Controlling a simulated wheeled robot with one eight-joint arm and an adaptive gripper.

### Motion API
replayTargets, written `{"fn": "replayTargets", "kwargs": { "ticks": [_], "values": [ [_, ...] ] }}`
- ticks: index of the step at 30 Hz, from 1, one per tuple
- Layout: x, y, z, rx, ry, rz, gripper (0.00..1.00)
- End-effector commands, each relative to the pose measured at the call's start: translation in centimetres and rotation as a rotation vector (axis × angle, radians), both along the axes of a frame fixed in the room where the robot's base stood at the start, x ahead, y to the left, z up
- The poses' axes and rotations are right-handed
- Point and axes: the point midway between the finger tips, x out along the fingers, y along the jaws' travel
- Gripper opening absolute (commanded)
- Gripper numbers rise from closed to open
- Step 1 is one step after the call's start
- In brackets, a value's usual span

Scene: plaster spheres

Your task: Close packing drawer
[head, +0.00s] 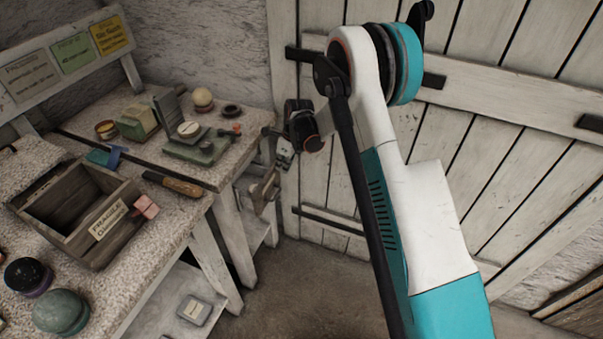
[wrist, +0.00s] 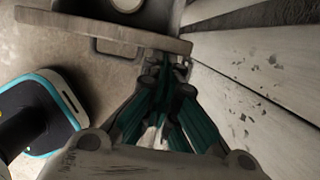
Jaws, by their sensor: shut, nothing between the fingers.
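My gripper (wrist: 172,66) is shut and empty, pointing away from the wrist camera. Its fingertips are at or close to the right end of a wooden board (wrist: 60,19), which looks like a drawer front; I cannot tell whether they touch. A dark bar handle (wrist: 115,50) shows just below the board. In the head view, my gripper (head: 283,155) is beside the right end of the far worktable. A pale wooden part (head: 264,191) under it may be the drawer, partly hidden. How far the drawer stands out is unclear.
The worktable (head: 208,170) holds small objects, including a sphere (head: 202,98). An open labelled wooden box (head: 45,238) sits on the nearer table, with dark and green spheres (head: 60,311) in front. A plank door (head: 530,100) stands close on the right. Floor (head: 290,270) is clear.

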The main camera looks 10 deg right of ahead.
Motion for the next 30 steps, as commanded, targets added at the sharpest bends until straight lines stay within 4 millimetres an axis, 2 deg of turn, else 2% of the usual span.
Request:
{"fn": "replayTargets", "kwargs": {
  "ticks": [4, 12, 30],
  "values": [
    [1.6, 2.3, 0.0, 0.000, 0.000, 0.002, 0.00],
    [3.2, 4.4, 0.0, 0.000, 0.000, 0.001, 0.00],
    [3.5, 4.5, 0.0, 0.003, -0.004, 0.000, 0.00]
  ]
}}
